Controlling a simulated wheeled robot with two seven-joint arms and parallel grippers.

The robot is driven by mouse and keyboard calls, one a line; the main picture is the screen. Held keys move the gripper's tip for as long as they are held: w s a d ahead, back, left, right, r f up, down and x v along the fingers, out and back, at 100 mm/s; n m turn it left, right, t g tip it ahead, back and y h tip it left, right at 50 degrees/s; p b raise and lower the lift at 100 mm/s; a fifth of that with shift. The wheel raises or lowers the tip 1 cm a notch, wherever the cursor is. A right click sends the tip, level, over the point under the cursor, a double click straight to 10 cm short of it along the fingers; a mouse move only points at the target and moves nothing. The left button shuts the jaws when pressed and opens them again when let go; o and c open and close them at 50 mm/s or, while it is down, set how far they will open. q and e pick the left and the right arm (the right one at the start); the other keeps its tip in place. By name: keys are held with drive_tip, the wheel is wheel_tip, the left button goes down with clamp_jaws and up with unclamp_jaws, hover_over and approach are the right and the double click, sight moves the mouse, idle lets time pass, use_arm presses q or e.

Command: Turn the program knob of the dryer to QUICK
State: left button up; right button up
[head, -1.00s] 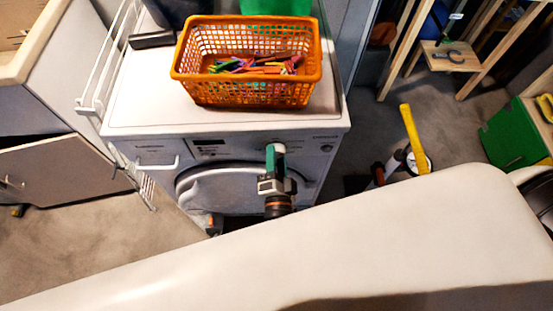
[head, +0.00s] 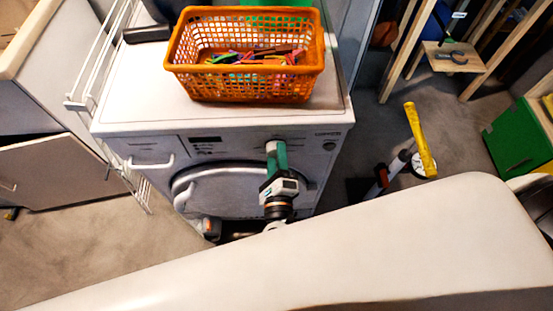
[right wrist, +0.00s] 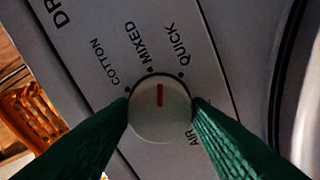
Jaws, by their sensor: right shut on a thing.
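The white dryer (head: 225,147) stands ahead with its control panel facing me. In the right wrist view its round, pale program knob (right wrist: 158,124) has a red mark that points between the MIXED and QUICK dots, nearer MIXED. The QUICK label (right wrist: 181,46) is up and right of the knob. My right gripper (head: 276,145) is at the panel and hides the knob in the head view. Its green fingers (right wrist: 160,103) are shut on the knob, one on each side. I cannot make out my left gripper.
An orange basket (head: 245,87) of colourful pegs stands on the dryer top. A white wire rack (head: 95,75) is on the dryer's left side. A yellow-handled tool (head: 420,140) stands to the right. Wooden shelving and a green box (head: 518,135) are further right.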

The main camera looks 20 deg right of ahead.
drive_tip(key=m+b, duration=0.2)
drive_tip(key=m, duration=0.3)
drive_tip(key=shift+f+b, duration=0.1)
drive_tip(key=shift+b, duration=0.2)
idle(0.4)
drive_tip(key=o, duration=1)
drive_tip(key=shift+s+a, duration=0.1)
